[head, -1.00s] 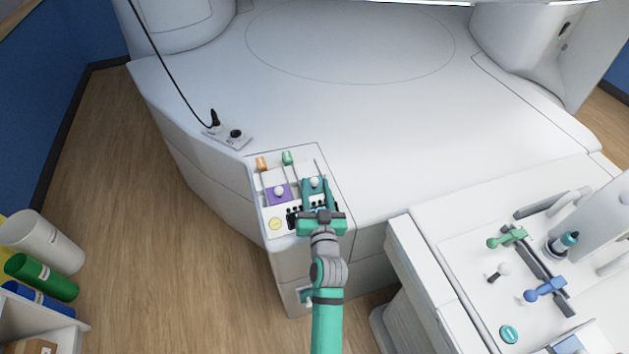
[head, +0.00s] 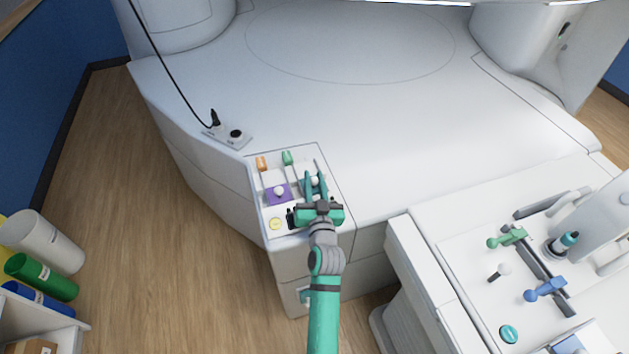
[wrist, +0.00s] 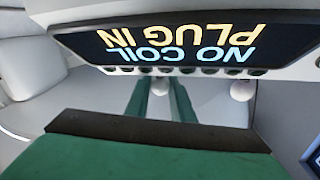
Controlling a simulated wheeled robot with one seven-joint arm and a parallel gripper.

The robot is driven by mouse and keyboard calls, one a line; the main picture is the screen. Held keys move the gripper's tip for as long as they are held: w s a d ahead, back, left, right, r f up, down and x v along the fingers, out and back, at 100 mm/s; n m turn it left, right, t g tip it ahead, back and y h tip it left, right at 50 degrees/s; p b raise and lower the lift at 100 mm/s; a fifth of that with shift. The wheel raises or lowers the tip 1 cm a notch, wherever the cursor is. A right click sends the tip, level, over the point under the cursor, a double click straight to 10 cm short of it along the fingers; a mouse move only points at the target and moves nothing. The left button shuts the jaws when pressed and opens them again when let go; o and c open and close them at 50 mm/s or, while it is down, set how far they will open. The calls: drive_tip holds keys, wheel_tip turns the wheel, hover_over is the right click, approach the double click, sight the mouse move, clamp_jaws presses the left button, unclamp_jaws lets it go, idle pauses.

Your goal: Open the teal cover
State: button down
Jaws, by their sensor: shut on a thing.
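The teal cover lies on the small control panel (head: 328,170) at the table's corner in the head view. It carries a round white knob (head: 315,181). My gripper (head: 315,180) is over the cover, its teal fingers shut on the knob, one on each side. The wrist view also shows my gripper (wrist: 158,92) with the knob (wrist: 160,86) between the fingers. The fingers and wrist hide most of the cover, and its similar colour makes its edges and tilt hard to tell.
Orange (head: 262,163) and green (head: 287,157) parts stand behind. A yellow button (head: 276,224) is at the front. A dark display (wrist: 185,42) reads "NO COIL PLUG IN".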

drive_tip(key=shift+w+a, duration=0.25)
drive_tip(key=shift+w, duration=0.5)
drive_tip(key=shift+w+a, duration=0.2)
drive_tip(key=shift+w, duration=0.55)
drive_tip(key=c, duration=1.5)
unclamp_jaws()
drive_tip(key=shift+c, duration=0.2)
drive_tip(key=s, duration=0.3)
drive_tip(key=s+d, duration=0.1)
drive_tip(key=s, duration=0.6)
drive_tip(key=shift+s+d, duration=0.15)
drive_tip(key=shift+s, duration=0.25)
